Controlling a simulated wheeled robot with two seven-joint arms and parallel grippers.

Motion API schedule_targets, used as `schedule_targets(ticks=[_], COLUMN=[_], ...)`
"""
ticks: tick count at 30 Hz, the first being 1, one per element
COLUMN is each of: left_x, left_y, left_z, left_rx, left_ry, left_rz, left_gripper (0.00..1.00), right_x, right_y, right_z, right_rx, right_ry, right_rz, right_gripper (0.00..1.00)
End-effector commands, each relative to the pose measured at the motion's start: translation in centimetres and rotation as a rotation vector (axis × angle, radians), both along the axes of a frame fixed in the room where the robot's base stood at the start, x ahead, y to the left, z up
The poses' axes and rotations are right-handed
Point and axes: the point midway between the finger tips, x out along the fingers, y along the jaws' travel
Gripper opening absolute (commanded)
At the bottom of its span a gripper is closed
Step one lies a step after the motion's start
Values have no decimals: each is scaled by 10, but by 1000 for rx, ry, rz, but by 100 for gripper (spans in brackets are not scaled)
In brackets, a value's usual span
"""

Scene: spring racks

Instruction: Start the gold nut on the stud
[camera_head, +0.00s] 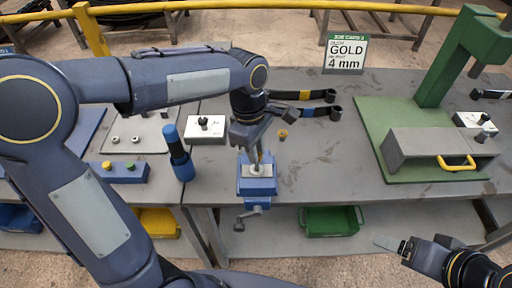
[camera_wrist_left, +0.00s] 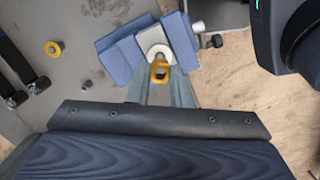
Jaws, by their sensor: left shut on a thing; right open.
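My left gripper (camera_head: 258,158) points down over the blue vise (camera_head: 257,186) at the table's front edge. It is shut on a gold nut (camera_wrist_left: 160,72), which shows between its fingertips in the left wrist view. A second gold nut-like piece (camera_head: 282,134) lies on the table to the right of the gripper. My right gripper (camera_head: 392,244) is open and empty at the lower right.
A job card (camera_head: 346,54) reads "GOLD 4 mm". A blue-and-black upright tool (camera_head: 178,155) and a white box (camera_head: 206,128) stand left. A green press (camera_head: 430,130) stands right. The table between vise and press is mostly clear.

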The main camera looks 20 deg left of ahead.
Motion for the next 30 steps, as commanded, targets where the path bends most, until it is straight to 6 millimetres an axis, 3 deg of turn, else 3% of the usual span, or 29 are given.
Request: schedule_targets(ticks=[27, 28, 30], left_x=[0, 0, 0], left_y=[0, 0, 0], left_z=[-17, -17, -17], left_rx=[0, 0, 0], left_ry=[1, 1, 0], left_rz=[0, 0, 0], left_gripper=[5, 20, 29], right_x=[0, 0, 0], right_y=[0, 0, 0], right_z=[-12, -12, -12], right_rx=[0, 0, 0], right_ry=[0, 0, 0], right_rz=[0, 0, 0], right_gripper=[77, 77, 77])
